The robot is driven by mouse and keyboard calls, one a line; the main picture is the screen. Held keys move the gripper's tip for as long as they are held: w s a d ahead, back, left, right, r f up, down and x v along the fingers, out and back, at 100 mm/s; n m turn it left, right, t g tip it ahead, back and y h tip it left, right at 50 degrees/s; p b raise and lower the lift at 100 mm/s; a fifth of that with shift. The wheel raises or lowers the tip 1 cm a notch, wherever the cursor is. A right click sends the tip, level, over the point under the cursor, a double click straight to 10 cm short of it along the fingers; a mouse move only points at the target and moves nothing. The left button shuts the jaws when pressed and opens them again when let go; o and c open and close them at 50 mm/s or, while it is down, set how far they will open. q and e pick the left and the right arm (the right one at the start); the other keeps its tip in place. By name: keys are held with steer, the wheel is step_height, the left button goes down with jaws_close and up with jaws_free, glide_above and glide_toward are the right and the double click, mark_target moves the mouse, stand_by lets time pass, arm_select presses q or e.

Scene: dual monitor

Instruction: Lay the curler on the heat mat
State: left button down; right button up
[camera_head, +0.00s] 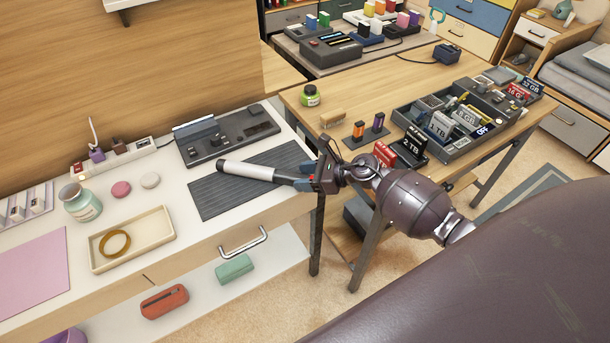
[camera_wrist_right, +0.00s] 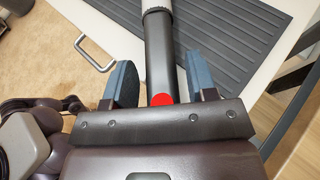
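The curler (camera_head: 247,171) has a pale barrel and a dark handle with a red spot at its end. Its barrel lies over the dark ribbed heat mat (camera_head: 222,200), with the handle towards the mat's right edge; whether it touches the mat along its length I cannot tell. My right gripper (camera_head: 314,180) is at the handle end. In the right wrist view its two blue-grey fingers (camera_wrist_right: 161,85) stand on either side of the curler's handle (camera_wrist_right: 161,60), with a narrow gap on both sides. My left gripper is out of view.
A dark control box (camera_head: 222,140) stands behind the mat. A cream tray (camera_head: 150,228) with a ring lies at left, near a jar (camera_head: 80,202). A drawer handle (camera_head: 243,243) juts below the counter. A wooden desk (camera_head: 345,105) with a dark organiser is at right.

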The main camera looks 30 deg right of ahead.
steer(key=shift+o, duration=0.3)
steer(key=shift+r, duration=0.25)
steer(key=v, duration=1.1)
steer(key=s+a+f+n+h, duration=0.2)
steer(key=s+n, duration=0.4)
steer(key=n, duration=0.3)
steer(key=s+a+f+n+t+h, duration=0.1)
steer(key=s+a+f+n+h, duration=0.2)
steer(key=s+n, duration=0.3)
steer(key=s+a+f+n+h, duration=0.2)
steer(key=s+f+n+h, duration=0.2)
steer(key=s+n, duration=0.3)
steer(key=n, duration=0.5)
steer(key=shift+a+n+t+h+p, duration=0.2)
steer(key=shift+n+t+h+p, duration=0.1)
steer(key=shift+t+h, duration=0.1)
